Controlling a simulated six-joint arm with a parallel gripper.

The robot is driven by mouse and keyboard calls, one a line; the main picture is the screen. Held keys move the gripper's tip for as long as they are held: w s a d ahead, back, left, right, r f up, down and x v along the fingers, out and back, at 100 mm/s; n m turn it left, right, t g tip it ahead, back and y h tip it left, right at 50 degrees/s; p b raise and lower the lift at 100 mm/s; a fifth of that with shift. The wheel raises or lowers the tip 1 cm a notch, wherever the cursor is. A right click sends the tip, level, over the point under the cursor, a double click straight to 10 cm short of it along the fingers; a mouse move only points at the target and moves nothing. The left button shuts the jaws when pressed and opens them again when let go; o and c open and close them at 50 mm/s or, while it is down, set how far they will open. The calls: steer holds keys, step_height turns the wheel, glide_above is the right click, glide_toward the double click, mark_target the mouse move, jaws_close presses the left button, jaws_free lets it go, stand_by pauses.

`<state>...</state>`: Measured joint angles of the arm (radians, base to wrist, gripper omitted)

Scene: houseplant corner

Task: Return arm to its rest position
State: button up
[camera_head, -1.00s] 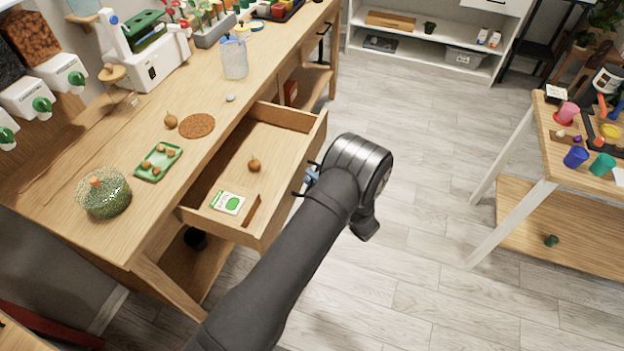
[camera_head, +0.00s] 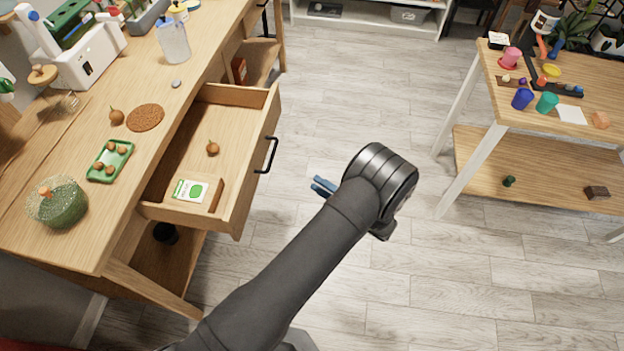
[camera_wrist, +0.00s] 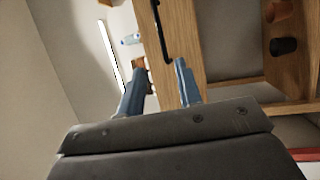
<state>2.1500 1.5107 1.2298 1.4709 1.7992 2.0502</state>
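My gripper (camera_head: 324,187) is in the head view, in the free space to the right of the open drawer (camera_head: 225,97). It is apart from the black drawer handle (camera_head: 268,156). In the wrist view its two blue fingers (camera_wrist: 160,88) stand apart with nothing held between them; the drawer front and the handle (camera_wrist: 160,30) show beyond them. The drawer holds a brown bulb-like item (camera_head: 212,148) and a white and green packet (camera_head: 192,190).
The wooden bench (camera_head: 75,240) carries a green tray (camera_head: 100,174), a cork mat (camera_head: 145,117) and a glass terrarium (camera_head: 60,205). A second table (camera_head: 480,165) with small pots stands at the right. The floor (camera_head: 350,90) between them is clear.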

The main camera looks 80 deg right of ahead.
mark_target(272, 154)
stand_by(0.3)
steer(key=x, duration=1.7)
steer(key=shift+w+d, duration=0.1)
steer(key=shift+w, duration=0.15)
steer(key=v, duration=1.7)
steer(key=shift+s, duration=0.25)
steer(key=shift+x, duration=8.85)
